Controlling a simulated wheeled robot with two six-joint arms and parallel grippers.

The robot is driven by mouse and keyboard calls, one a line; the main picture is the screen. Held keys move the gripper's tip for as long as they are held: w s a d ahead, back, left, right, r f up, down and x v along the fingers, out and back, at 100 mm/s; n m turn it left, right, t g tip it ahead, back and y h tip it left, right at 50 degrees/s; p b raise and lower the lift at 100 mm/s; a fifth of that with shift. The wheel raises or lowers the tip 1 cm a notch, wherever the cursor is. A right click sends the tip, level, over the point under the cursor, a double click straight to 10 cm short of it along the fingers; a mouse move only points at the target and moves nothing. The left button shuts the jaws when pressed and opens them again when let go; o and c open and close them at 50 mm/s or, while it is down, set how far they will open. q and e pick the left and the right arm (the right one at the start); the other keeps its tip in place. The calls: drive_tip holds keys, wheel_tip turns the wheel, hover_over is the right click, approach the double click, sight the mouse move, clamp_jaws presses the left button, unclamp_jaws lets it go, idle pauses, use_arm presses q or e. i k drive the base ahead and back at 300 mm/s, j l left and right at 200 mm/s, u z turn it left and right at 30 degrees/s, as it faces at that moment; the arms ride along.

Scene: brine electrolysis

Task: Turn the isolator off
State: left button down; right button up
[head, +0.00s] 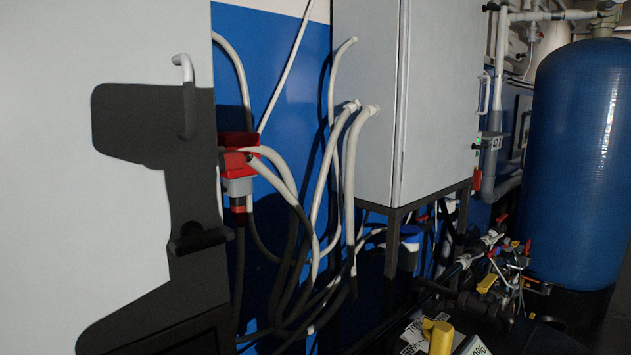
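A red and grey switch box (238,184), which looks like the isolator, is mounted by the blue wall just right of the large grey panel. Its red upper part (236,141) is partly covered by pale cables, and I cannot tell which position its handle is in. A smaller red part (477,179) shows at the right edge of the grey cabinet; I cannot tell what it is. Neither of my grippers is recognisable in the head view.
A large grey panel (60,180) with a white handle (183,68) fills the left, with a dark shadow across it. Pale cables (315,215) loop beside the grey cabinet (430,100). A blue tank (580,160) stands right. A yellow part (438,336) is low in front.

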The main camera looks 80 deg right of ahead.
sight(476, 179)
drive_tip(key=z, duration=1.7)
